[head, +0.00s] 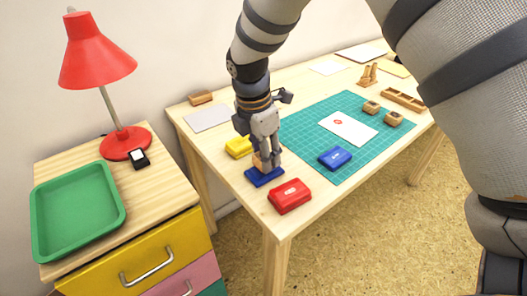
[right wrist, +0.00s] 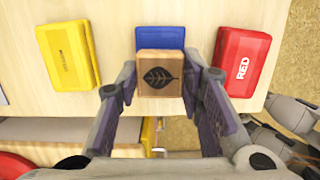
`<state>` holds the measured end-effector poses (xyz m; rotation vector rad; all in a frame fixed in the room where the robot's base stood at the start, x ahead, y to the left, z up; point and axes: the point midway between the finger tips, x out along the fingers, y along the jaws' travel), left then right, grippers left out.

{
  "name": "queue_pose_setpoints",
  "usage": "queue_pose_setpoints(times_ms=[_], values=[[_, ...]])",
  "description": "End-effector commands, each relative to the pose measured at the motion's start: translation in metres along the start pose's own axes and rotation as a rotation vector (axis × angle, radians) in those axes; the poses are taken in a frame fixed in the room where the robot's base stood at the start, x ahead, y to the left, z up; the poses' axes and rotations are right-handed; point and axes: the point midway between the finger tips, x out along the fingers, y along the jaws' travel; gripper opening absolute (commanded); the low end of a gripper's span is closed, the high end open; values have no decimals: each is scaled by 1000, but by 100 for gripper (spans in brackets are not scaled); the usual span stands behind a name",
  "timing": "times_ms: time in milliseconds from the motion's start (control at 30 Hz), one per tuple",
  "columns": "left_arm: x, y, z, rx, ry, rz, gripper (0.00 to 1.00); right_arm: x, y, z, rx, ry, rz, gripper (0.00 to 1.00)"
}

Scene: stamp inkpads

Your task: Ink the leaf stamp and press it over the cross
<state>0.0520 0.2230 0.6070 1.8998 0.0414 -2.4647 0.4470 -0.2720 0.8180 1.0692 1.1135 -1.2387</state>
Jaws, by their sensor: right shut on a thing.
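My right gripper (head: 268,163) is shut on the wooden leaf stamp (right wrist: 159,73), whose leaf picture faces the right wrist camera. In the head view the fingers mostly hide the stamp, just above or on a flat blue pad (head: 264,178); I cannot tell whether they touch. The pad shows behind the stamp in the right wrist view (right wrist: 160,38). A white card (head: 356,133) with a small red mark (head: 337,122) lies on the green mat (head: 310,160); I cannot make out a cross.
A red inkpad (head: 290,196) and a yellow inkpad (head: 238,147) flank the pad. A blue labelled box or lid (head: 335,158) lies on the mat. Two wooden blocks (head: 371,107) stand right of the card. A lamp (head: 97,60) and green tray (head: 78,210) are left.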

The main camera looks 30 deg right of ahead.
Motion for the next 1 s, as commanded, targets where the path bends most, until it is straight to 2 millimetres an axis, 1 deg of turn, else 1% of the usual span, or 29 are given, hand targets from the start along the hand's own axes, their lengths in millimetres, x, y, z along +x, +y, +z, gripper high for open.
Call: queue_pose_setpoints(times_ms=[367, 1000], values=[[0, 0, 0, 0, 0, 0, 63, 1, 0, 0, 0, 0, -1, 14], [2, 0, 1, 0, -4, 0, 63, 8, 0, -1, 0, 0, -1, 14]])
